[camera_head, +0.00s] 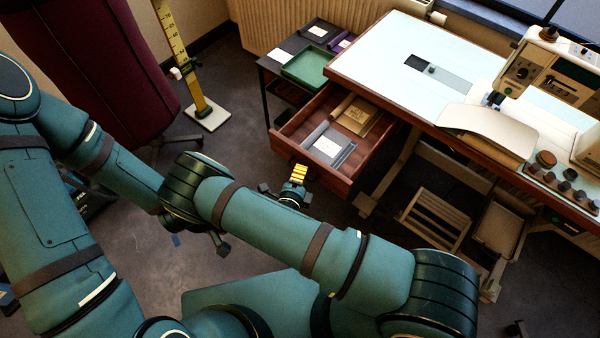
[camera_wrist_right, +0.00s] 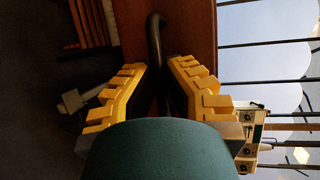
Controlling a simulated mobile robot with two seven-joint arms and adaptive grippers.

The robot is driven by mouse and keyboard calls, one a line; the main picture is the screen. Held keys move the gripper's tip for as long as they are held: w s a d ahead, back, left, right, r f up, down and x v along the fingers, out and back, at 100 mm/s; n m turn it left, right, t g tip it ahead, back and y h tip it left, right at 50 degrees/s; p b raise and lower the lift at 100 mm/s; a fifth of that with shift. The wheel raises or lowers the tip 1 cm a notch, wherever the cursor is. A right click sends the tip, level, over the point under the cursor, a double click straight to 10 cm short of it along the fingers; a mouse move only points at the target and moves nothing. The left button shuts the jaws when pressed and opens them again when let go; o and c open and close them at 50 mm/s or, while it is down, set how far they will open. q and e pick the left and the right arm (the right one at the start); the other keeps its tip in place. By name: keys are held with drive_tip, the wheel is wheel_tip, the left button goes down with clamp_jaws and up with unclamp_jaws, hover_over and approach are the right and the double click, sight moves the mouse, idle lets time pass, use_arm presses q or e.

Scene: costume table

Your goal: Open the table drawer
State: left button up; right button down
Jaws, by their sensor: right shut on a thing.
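The wooden table drawer (camera_head: 340,182) is pulled out of the table (camera_head: 366,68), with its inside showing in the head view. A grey tray with a white card and a tan box lie in it. My right gripper (camera_head: 298,176) is at the drawer's front face, its yellow fingers up. In the right wrist view, the yellow fingers (camera_wrist_right: 159,92) are shut around the dark, curved drawer handle (camera_wrist_right: 155,38), against the reddish wood front. My left arm comes in from the left; its gripper is mostly hidden behind my right arm, with only a dark part showing.
A sewing machine (camera_head: 553,70) and a rack of spools stand on the table. A dark side stand with a green tray (camera_head: 306,67) is left of the drawer. A yellow ruler post (camera_head: 176,55) and maroon dress form (camera_head: 95,60) stand at the left. A wooden rack is under the table.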

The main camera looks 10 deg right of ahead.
drive_tip(key=shift+a, duration=0.1)
drive_tip(key=c, duration=1)
unclamp_jaws()
drive_tip(key=shift+w, duration=0.1)
drive_tip(key=shift+c, duration=0.2)
drive_tip(key=shift+r, duration=0.1)
wheel_tip(320, 180, up, 10)
drive_tip(key=shift+f, duration=0.1)
